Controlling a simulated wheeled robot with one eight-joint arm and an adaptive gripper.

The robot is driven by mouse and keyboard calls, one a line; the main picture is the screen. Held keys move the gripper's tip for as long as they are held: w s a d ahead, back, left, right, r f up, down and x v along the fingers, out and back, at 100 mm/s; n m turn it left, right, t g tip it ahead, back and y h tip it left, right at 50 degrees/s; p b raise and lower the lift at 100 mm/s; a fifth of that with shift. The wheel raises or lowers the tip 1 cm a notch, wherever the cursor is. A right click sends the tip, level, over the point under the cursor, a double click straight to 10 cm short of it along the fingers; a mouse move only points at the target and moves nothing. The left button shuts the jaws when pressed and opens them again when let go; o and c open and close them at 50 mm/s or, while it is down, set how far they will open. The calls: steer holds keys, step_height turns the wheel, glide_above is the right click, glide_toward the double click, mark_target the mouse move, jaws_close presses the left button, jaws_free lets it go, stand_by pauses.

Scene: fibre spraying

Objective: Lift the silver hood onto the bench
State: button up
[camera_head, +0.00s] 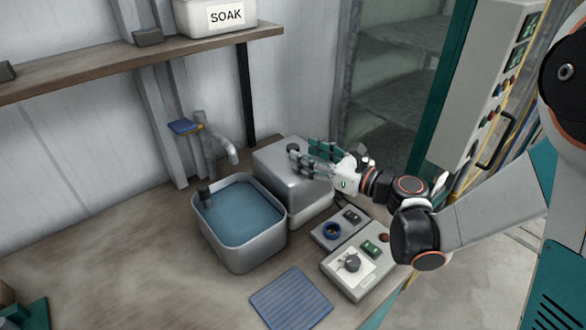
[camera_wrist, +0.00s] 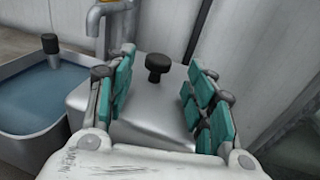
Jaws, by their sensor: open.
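The silver hood (camera_head: 277,159) is a box-shaped metal cover on a pale base (camera_head: 312,213), on the bench (camera_head: 165,255) right of the water basin. Its dark knob (camera_head: 293,149) stands on top. In the wrist view the hood (camera_wrist: 147,120) lies below my gripper, and its black knob (camera_wrist: 157,66) shows between the fingers, apart from them. My gripper (camera_head: 312,158) reaches in from the right over the hood's top. Its teal-padded fingers (camera_wrist: 158,88) are open and empty. The fingers hide part of the hood's right side.
A basin of blue water (camera_head: 238,212) stands left of the hood, with a tap (camera_head: 215,145) behind. A shelf (camera_head: 100,72) holds a SOAK bin (camera_head: 215,17).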

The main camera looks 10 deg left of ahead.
mark_target(298, 150)
steer(key=b+x, duration=0.2)
steer(key=x, duration=0.3)
steer(key=shift+a, duration=0.15)
jaws_close()
steer(key=shift+r, duration=0.1)
